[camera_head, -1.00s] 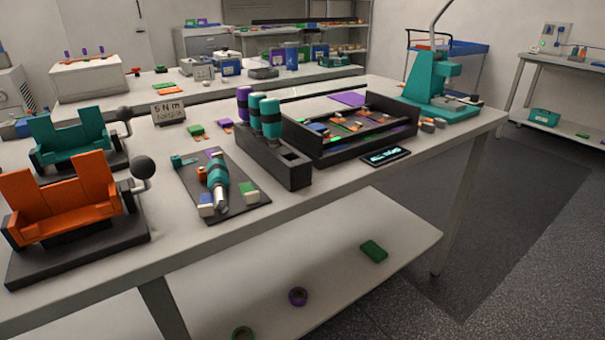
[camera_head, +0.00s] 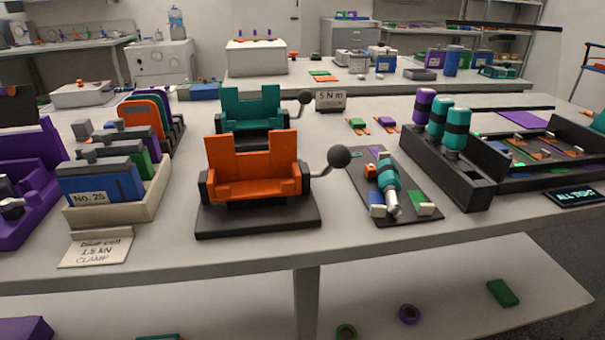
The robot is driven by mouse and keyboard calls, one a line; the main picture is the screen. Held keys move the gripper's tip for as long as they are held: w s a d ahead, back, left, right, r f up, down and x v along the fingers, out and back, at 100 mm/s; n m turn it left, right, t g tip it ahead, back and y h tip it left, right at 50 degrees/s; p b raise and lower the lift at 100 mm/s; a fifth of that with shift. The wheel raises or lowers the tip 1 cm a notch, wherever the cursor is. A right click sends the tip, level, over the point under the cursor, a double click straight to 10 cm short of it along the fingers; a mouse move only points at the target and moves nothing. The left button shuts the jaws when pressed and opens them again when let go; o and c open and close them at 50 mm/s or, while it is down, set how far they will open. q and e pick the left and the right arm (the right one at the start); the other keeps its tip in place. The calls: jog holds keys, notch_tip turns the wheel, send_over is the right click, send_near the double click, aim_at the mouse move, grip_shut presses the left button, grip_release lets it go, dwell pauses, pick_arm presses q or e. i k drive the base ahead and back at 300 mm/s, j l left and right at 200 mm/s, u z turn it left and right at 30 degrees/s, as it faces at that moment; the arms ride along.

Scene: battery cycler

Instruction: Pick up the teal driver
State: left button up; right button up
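A teal and black driver-like tool (camera_head: 388,178) lies on a dark mat (camera_head: 408,168) at the right of centre, its metal tip pointing toward the front edge. Two teal drivers with black bands, one behind (camera_head: 438,116) and one in front (camera_head: 456,128), stand upright in a black rack (camera_head: 478,185). A purple driver (camera_head: 423,106) stands behind them in the same rack. Their lower ends are hidden in the rack. Neither of my grippers is in view.
An orange fixture (camera_head: 253,165) with a black ball lever (camera_head: 339,157) stands left of the mat, a teal fixture (camera_head: 250,108) behind it. A black parts tray (camera_head: 530,180) adjoins the rack. A bin of cells (camera_head: 115,205) is at left. Bare table lies before the rack.

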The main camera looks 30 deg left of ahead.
aim_at(389, 183)
jog(key=u, duration=0.8)
jog(key=i+l+u, duration=0.1)
jog(key=l+u, duration=0.3)
jog(key=l, duration=0.25)
jog(key=l+u, duration=0.45)
jog(key=l, duration=0.2)
